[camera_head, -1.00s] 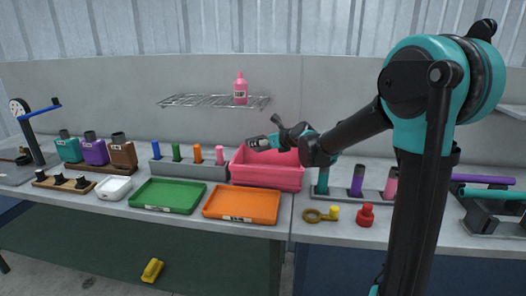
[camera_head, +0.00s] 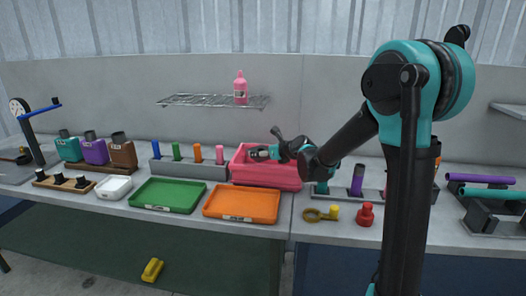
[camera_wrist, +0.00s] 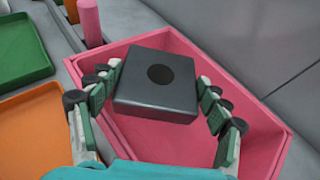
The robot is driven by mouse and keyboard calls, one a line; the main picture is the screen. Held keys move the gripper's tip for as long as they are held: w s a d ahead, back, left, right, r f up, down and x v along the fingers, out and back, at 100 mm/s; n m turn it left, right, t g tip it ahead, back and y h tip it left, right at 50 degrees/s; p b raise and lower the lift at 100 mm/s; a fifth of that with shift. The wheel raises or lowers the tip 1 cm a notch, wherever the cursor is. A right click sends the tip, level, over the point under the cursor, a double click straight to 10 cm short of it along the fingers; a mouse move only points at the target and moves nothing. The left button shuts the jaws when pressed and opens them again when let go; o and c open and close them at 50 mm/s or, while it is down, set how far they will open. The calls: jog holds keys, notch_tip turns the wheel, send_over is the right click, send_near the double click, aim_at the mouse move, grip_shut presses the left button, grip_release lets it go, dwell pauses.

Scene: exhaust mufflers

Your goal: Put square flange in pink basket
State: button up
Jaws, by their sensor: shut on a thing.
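The square flange (camera_wrist: 157,84) is a dark grey square block with a round black hole in its middle. It shows in the wrist view between the fingers of my gripper (camera_wrist: 158,95), which is shut on it. The pink basket (camera_wrist: 262,153) lies beneath the flange in the wrist view, and its inside looks empty where it shows. In the head view my gripper (camera_head: 262,153) is over the pink basket (camera_head: 265,175), close to its rim level. The flange is small and hard to make out there.
An orange tray (camera_head: 241,204) and a green tray (camera_head: 168,195) lie left of the basket. A grey rack (camera_head: 190,168) with several coloured tubes stands behind them. A wire shelf (camera_head: 213,101) with a pink bottle (camera_head: 240,88) hangs above. A yellow piece (camera_head: 152,270) lies on the floor.

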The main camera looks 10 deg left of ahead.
jog(key=shift+f, duration=0.2)
jog(key=o, duration=1.8)
jog(key=shift+c, duration=0.2)
jog(key=shift+r, duration=0.55)
jog(key=v, duration=1.2)
